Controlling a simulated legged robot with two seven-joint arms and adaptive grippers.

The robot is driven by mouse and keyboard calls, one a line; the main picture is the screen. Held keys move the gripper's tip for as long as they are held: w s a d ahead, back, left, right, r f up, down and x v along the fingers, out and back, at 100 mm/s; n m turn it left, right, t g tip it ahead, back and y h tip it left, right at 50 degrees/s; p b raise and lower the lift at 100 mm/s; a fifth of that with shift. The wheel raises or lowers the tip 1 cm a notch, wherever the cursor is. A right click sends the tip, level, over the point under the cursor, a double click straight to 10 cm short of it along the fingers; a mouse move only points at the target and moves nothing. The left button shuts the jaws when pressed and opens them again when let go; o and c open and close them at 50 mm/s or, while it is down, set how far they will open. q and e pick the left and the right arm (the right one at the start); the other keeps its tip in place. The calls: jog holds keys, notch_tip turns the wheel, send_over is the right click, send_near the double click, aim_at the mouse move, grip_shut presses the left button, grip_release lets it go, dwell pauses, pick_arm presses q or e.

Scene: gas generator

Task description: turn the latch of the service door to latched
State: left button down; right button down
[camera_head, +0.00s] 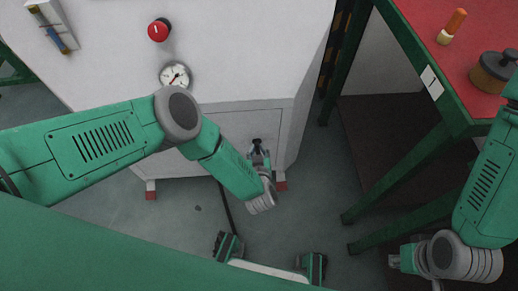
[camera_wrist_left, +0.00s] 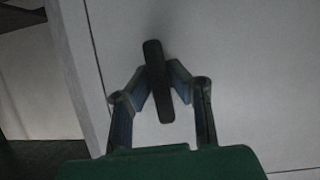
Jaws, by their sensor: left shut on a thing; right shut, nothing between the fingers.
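The service door (camera_head: 238,122) is the light panel low on the front of the white generator cabinet (camera_head: 235,45). Its latch (camera_head: 257,143) is a small dark handle near the door's right edge. In the left wrist view the latch (camera_wrist_left: 158,85) is a dark bar, nearly upright with a slight tilt, its top leaning left. My left gripper (camera_head: 259,152) is shut on the latch, one finger on each side of the bar, as the left wrist view (camera_wrist_left: 160,88) shows. My right gripper (camera_head: 397,261) is at the lower right, away from the door, and holds nothing.
A red knob (camera_head: 158,30) and a round gauge (camera_head: 174,75) are on the cabinet above the door. A green-framed table with a red top (camera_head: 425,30) stands to the right, holding an orange-handled tool (camera_head: 452,26) and a dark-lidded pot (camera_head: 493,71). Grey floor lies before the cabinet.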

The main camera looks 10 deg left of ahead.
pick_arm(q)
jog(key=shift+a+m+y, duration=0.15)
jog(key=shift+m+y, duration=0.15)
jog(key=shift+m, duration=0.1)
jog(key=shift+s, duration=0.1)
jog(key=c, duration=1.5)
grip_release()
jog(key=shift+c, duration=0.2)
jog(key=shift+s+d, duration=0.25)
jog(key=shift+d, duration=0.05)
jog(key=v, duration=1.1)
jog(key=shift+r, duration=0.2)
